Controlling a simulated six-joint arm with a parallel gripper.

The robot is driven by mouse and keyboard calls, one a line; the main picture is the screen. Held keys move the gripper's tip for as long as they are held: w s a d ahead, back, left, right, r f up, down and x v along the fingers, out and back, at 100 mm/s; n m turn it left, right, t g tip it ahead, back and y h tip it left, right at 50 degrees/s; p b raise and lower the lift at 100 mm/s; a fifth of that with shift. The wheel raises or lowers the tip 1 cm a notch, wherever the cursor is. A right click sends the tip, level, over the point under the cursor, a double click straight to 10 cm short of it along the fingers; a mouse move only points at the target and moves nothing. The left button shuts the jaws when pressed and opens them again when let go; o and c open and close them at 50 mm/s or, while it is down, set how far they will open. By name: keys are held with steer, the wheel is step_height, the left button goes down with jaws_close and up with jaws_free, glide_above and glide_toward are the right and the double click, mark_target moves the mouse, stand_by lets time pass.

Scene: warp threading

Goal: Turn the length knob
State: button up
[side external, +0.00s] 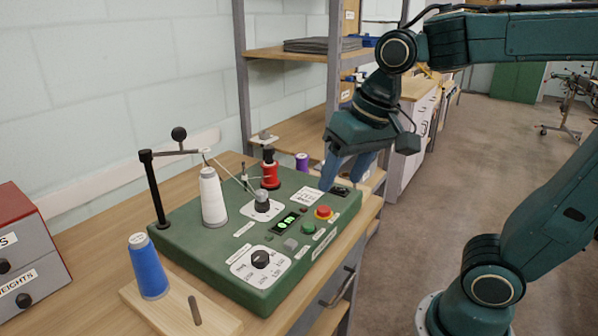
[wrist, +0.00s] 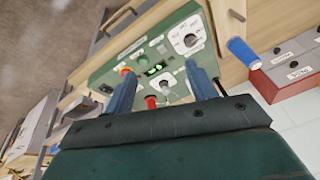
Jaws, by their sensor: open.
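A black knob (side external: 260,259) on a white marked dial plate sits on the near front part of the green machine (side external: 225,285). Its lettering is too small to read, so I cannot confirm it is the length knob. The same knob (wrist: 190,40) shows near the top of the wrist view. My gripper (side external: 343,184) has blue fingers, spread apart and empty. It is over the machine's far right end, well away from the knob. In the wrist view the open fingers (wrist: 162,70) point toward the panel.
A white spool (side external: 213,198), a red spool (side external: 270,172) and a black post (side external: 154,190) with a thread arm rise from the machine. A red button (side external: 323,212) and small green display (side external: 287,221) lie between gripper and knob. A blue spool (side external: 148,268) stands in front.

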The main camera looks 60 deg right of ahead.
steer(key=w+a+m+g, duration=0.2)
steer(key=w+a+m, duration=0.1)
steer(key=w, duration=0.4)
steer(key=m+g, duration=0.2)
steer(key=m, duration=0.2)
glide_above(260, 256)
steer(key=shift+f, duration=2.4)
steer(key=shift+f, duration=0.1)
step_height(260, 256, down, 14)
steer(key=shift+r, duration=0.2)
steer(key=c, duration=1)
